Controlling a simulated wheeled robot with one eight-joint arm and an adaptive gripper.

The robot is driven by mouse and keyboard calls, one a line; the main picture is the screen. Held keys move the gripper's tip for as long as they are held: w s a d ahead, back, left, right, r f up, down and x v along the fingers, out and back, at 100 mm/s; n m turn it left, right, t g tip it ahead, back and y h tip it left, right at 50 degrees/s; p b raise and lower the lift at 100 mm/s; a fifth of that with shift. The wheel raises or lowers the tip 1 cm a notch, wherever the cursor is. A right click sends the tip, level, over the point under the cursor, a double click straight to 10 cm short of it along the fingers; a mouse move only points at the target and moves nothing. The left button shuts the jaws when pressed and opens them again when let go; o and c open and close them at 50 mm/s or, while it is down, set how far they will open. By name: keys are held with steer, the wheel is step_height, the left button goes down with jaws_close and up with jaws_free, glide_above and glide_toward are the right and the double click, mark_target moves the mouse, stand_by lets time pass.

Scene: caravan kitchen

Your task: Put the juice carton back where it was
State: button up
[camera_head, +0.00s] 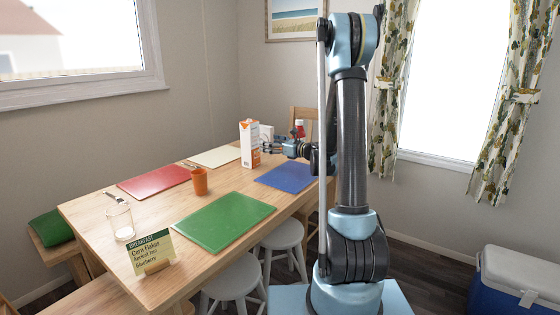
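The juice carton (249,145), white and orange, stands upright at the far side of the wooden table (150,205), near the cream placemat and the blue placemat. My gripper (268,146) reaches in from the right at about the carton's height, with its tips close to the carton's right side. The fingertips are small and partly lost against the carton and a white thing behind. I cannot tell whether they touch the carton or are shut on it.
Placemats lie on the table: red (154,180), cream (215,156), green (223,222), blue (287,177). An orange cup (199,182), a clear glass (120,222) and a breakfast card (151,251) stand there. Stools (285,236) are at the near side.

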steer(key=s+d+f+n+g+h, duration=0.1)
steer(key=s+n+g+h, duration=0.2)
steer(key=s+n, duration=0.6)
steer(key=s+d+f+n+g+h, duration=0.25)
steer(key=s+n, duration=0.35)
steer(key=s, duration=0.8)
steer(key=s+d+f+n+g+h, duration=0.1)
steer(key=s+d+f+n+h, duration=0.1)
steer(key=s, duration=0.5)
steer(key=s+d+f+n+g+h, duration=0.1)
steer(key=s+d+f+n+h, duration=0.2)
steer(key=s+d+n, duration=0.2)
steer(key=s+d+f+n+g+h, duration=0.1)
steer(key=s+d+f+n+h, duration=0.2)
steer(key=s+d, duration=0.4)
steer(key=s, duration=0.3)
steer(key=shift+s+d+f+n, duration=0.15)
steer(key=shift+d+n, duration=0.1)
steer(key=shift+n, duration=0.05)
steer(key=shift+h, duration=0.25)
